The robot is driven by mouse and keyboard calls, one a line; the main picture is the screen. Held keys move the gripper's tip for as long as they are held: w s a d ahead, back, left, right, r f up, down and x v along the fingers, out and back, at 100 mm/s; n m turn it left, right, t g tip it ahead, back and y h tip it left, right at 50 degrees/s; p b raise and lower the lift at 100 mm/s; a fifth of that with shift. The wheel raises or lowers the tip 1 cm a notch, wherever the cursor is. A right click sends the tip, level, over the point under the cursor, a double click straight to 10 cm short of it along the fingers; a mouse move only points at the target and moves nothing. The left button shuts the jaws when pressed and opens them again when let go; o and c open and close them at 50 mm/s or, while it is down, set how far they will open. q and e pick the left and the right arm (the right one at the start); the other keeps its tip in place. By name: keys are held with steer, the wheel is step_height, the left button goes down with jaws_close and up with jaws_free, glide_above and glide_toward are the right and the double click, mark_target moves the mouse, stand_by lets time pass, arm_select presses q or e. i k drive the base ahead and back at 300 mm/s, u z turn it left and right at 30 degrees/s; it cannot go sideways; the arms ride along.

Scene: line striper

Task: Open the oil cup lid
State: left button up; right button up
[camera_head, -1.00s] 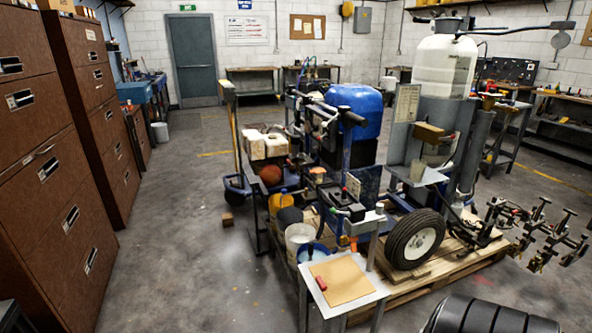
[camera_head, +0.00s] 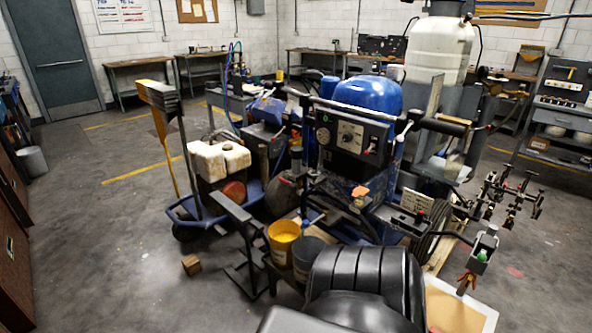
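The line striper carries a blue rounded tank (camera_head: 365,94) and a dark control box (camera_head: 350,137) with a dial in the middle of the head view. A tall white tank (camera_head: 438,50) stands behind it at the right. I cannot pick out the oil cup or its lid; it may be too small or hidden among the parts. Neither my left nor my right gripper is in view.
A black ribbed, seat-like shape (camera_head: 362,274) fills the bottom centre, close to me. A yellow bucket (camera_head: 283,240) stands beyond it. A board-topped small table (camera_head: 484,308) is at bottom right.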

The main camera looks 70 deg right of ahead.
mark_target(360, 191)
steer(key=i, duration=0.7)
steer(key=z, duration=2.2)
